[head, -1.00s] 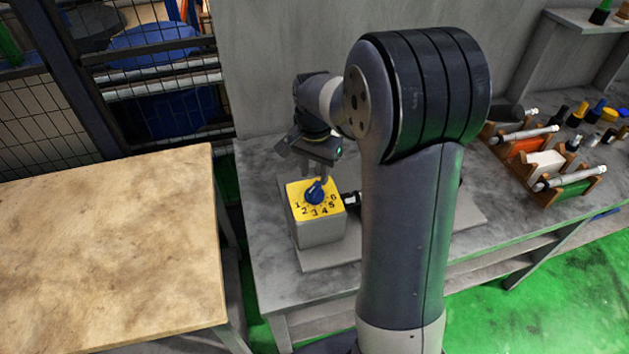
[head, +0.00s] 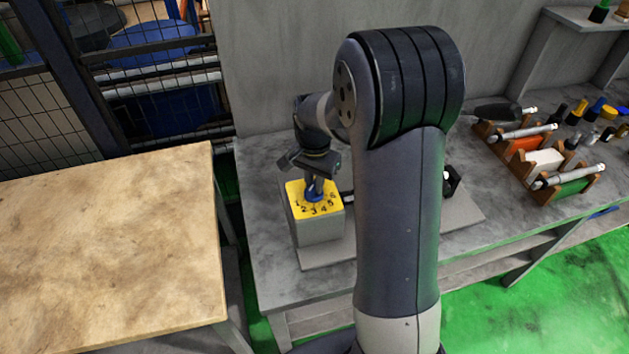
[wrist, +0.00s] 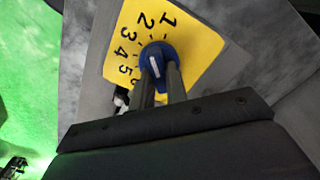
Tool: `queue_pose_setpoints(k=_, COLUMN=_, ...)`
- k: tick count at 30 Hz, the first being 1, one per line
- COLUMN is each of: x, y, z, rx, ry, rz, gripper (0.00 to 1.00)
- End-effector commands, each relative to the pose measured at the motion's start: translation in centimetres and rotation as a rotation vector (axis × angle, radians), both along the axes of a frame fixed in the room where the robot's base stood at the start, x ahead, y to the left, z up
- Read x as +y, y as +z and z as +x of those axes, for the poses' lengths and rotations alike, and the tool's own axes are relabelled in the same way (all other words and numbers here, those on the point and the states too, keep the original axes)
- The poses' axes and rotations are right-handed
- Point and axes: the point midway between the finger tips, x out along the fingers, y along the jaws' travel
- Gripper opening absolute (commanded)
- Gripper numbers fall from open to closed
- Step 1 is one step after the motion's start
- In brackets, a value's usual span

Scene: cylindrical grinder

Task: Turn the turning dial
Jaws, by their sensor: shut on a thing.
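The turning dial is a blue knob (head: 314,194) on a yellow numbered plate (head: 300,188), which tops a grey box (head: 319,232) on the bench. In the wrist view the dial (wrist: 154,54) has a white mark on its top, and the plate (wrist: 205,42) shows black numbers from 1 upward; the last number is partly hidden by the fingers. My gripper (head: 313,184) points down onto the dial. In the wrist view my gripper (wrist: 160,75) has its two fingers closed on the knob.
The box stands on a grey base plate (head: 325,256) on the grey bench (head: 275,270). A small black part (head: 451,181) is right of my arm. Wooden racks with tools (head: 540,160) stand farther right. A bare wooden table (head: 110,250) is at left.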

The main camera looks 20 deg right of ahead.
Motion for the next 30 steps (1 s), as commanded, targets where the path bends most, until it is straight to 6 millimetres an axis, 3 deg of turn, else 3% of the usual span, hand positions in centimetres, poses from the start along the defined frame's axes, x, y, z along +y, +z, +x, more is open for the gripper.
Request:
queue_pose_setpoints(k=3, x=0.0, y=0.02, z=0.01, rx=0.0, ry=0.0, rz=0.0, gripper=0.0)
queue_pose_setpoints(k=14, x=0.01, y=0.01, z=0.04, rx=-0.001, ry=0.037, rz=0.0, gripper=0.0)
queue_pose_setpoints(k=30, x=0.15, y=0.04, z=0.15, rx=-0.001, ry=0.374, rz=0.0, gripper=0.0)
